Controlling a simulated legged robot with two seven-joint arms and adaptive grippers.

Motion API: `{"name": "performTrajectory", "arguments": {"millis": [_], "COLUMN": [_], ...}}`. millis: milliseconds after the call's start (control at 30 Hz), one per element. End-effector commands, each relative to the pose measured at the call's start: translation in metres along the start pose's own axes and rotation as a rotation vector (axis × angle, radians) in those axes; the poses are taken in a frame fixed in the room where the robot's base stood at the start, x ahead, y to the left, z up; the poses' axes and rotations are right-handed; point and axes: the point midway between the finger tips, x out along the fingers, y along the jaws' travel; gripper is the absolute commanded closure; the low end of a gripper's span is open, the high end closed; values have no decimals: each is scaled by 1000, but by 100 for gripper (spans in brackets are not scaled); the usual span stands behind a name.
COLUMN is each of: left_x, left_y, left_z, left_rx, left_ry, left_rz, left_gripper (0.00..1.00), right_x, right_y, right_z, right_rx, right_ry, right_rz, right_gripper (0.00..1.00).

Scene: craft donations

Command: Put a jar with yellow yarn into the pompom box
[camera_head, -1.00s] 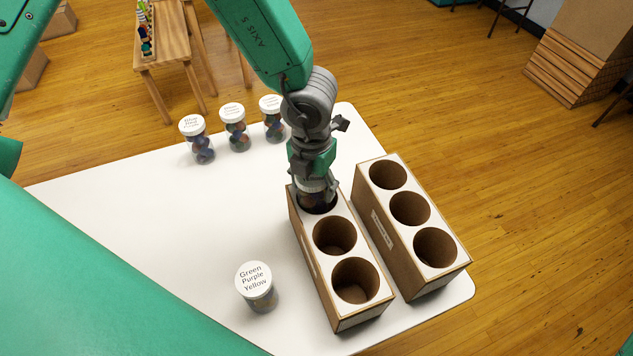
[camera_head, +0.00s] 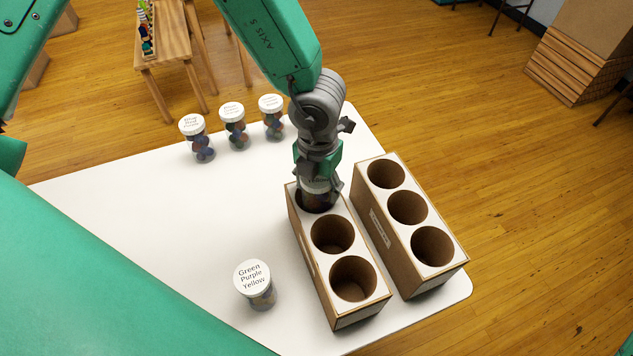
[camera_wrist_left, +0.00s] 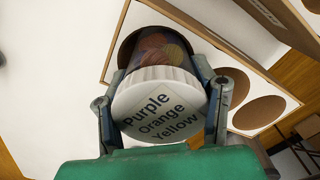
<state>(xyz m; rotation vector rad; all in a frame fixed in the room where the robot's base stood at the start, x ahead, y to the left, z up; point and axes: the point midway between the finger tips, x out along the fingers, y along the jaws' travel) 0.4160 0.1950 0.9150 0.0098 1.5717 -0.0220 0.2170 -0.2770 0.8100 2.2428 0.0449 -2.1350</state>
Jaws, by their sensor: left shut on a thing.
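My left gripper (camera_head: 318,188) is shut on a jar at the far hole of the left box (camera_head: 345,322). In the left wrist view my left gripper (camera_wrist_left: 163,98) grips the white lid of this jar (camera_wrist_left: 158,112), labelled Purple Orange Yellow. The jar's clear body with reddish balls reaches into the hole; how deep it sits is hidden. A jar labelled Green Purple Yellow (camera_head: 255,284) stands upright on the table. The right box (camera_head: 393,255) has three empty holes. Its side label is too small to read, so I cannot tell which is the pompom box. My right gripper is out of view.
Three white-lidded jars stand at the back of the white table (camera_head: 190,230): a left one (camera_head: 200,148), a middle one (camera_head: 236,132) and a right one (camera_head: 273,127). The table's middle is clear. The left box's other two holes are empty.

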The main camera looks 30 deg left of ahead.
Motion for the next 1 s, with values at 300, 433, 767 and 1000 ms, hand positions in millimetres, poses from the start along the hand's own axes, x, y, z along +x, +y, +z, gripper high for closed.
{"name": "performTrajectory", "arguments": {"millis": [300, 433, 767, 1000], "left_x": [1, 1, -6, -52], "left_y": [4, 5, 5, 6], "left_z": [-1, -1, 0, 1], "left_rx": [0, 0, -3, -4], "left_ry": [1, 1, 0, -4], "left_rz": [-3, -3, -3, -6], "left_gripper": [37, 23, 23, 23], "right_x": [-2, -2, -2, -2], "right_y": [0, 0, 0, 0], "right_z": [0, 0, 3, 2], "right_rx": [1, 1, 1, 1], "right_ry": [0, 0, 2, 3], "right_rz": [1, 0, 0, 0], "right_gripper": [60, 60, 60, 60]}}
